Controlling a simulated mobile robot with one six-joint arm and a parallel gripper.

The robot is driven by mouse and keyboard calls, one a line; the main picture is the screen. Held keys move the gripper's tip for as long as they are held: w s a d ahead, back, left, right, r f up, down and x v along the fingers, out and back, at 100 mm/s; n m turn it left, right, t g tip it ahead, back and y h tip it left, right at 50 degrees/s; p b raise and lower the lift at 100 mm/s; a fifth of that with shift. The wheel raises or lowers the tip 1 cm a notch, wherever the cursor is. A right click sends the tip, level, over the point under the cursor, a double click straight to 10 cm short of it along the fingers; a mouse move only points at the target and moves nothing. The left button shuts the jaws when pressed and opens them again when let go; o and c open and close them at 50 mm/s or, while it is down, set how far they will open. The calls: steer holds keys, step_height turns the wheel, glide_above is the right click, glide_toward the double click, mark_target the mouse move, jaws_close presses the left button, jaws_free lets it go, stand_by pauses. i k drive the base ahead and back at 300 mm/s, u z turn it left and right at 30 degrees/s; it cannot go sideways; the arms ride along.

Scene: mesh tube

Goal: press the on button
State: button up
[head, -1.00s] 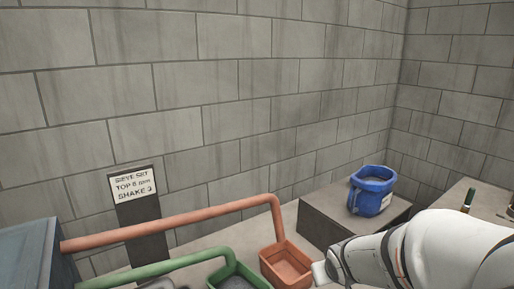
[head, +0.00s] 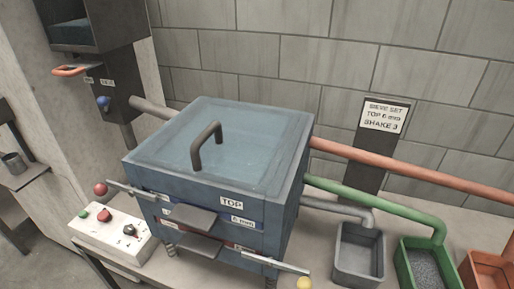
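A white control box (head: 112,236) stands at the left of the bench in the head view, beside the sieve machine. On its top are a green button (head: 83,213), a red button (head: 104,215) and a dark knob (head: 130,230). The lettering on the box is too small to read, so I cannot tell which button is marked on. The blue sieve machine (head: 223,145) has a closed lid with a dark handle. My gripper is not in view.
A lever with a red ball (head: 100,189) juts out above the box; another with a yellow ball (head: 304,283) is at the front. Grey (head: 359,255) and green (head: 428,268) bins stand right. A hopper with a blue knob (head: 103,103) is upper left.

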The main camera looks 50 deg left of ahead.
mark_target(82, 214)
steer(key=u, duration=3.2)
steer(key=k, duration=1.35)
steer(key=u, duration=0.6)
steer(key=i, duration=2.3)
steer(key=z, duration=0.55)
